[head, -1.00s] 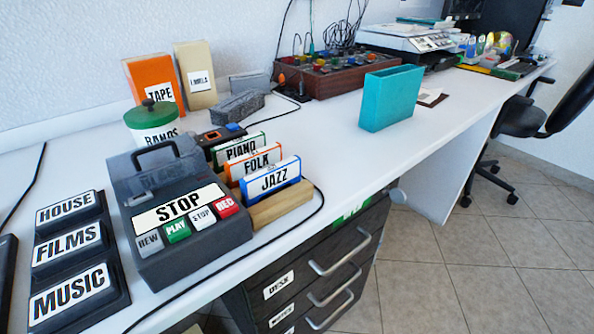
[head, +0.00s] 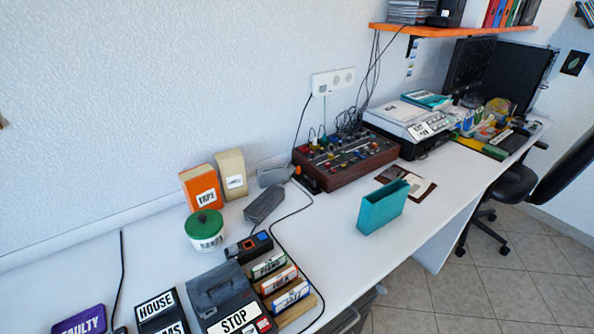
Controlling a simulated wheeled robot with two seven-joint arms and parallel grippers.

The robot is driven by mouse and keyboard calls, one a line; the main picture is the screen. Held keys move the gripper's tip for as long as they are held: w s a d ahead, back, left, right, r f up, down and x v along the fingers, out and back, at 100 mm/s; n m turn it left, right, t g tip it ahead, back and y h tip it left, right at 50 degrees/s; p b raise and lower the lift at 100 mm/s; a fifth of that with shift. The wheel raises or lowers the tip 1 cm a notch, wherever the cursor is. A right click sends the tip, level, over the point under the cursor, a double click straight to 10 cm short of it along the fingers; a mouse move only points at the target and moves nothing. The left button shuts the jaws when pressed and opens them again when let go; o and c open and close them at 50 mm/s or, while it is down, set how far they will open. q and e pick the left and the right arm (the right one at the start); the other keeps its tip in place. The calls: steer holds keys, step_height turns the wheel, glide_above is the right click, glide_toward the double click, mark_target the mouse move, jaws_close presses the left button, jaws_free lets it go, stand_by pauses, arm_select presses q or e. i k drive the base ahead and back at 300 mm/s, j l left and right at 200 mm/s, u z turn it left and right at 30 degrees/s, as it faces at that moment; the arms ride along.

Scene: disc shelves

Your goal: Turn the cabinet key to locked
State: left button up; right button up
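The drawer cabinet under the desk shows only as a dark sliver with a metal handle (head: 350,320) at the bottom edge of the head view. Its drawer fronts are mostly cut off by the frame. No key or lock can be made out. Neither of my grippers is in view.
The white desk (head: 336,232) holds a grey tape recorder (head: 220,290), cassettes in a wooden rack (head: 300,317), a green-lidded tub (head: 205,228), a teal box (head: 384,206) and a mixer (head: 345,160). An office chair (head: 520,195) stands at the right. An orange shelf (head: 460,31) hangs above.

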mark_target(381, 288)
steer(key=i+l+u, duration=0.15)
steer(key=l+u, duration=0.3)
steer(key=l, duration=0.35)
steer(key=l+u, duration=0.4)
steer(key=l, duration=0.4)
